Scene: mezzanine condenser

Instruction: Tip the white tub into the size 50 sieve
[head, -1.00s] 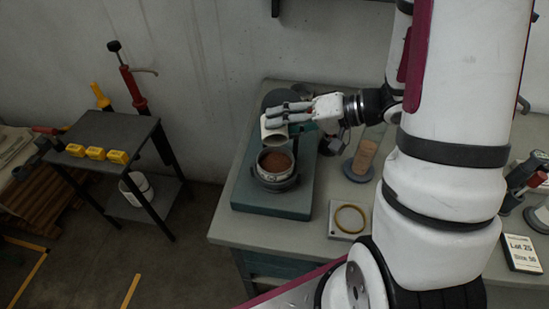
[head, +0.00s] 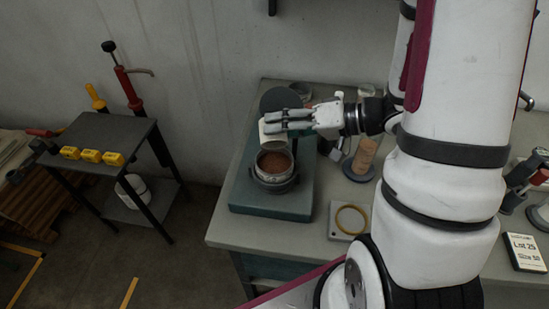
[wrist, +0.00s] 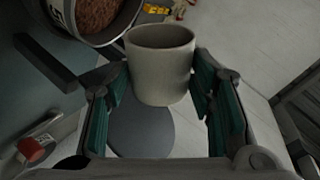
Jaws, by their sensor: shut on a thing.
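The white tub (head: 268,135) is held by my gripper (head: 290,122) just behind and above the sieve. In the wrist view the tub (wrist: 162,70) sits between the teal finger pads (wrist: 160,88); the part of its inside that shows looks empty, its bottom is hidden. The metal sieve (head: 273,179) stands on a dark base and holds brown grains (head: 273,162). The sieve's wall (wrist: 66,22) and grains also show at the upper left of the wrist view. Its size mark cannot be read.
The sieve stands on a teal-grey platform (head: 268,207) on the bench (head: 222,232). A plate with a brass ring (head: 349,220) and a brown cylinder (head: 363,156) are to its right. A card (head: 524,252) reads Lot 25, Size 50. A side table (head: 110,130) stands left.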

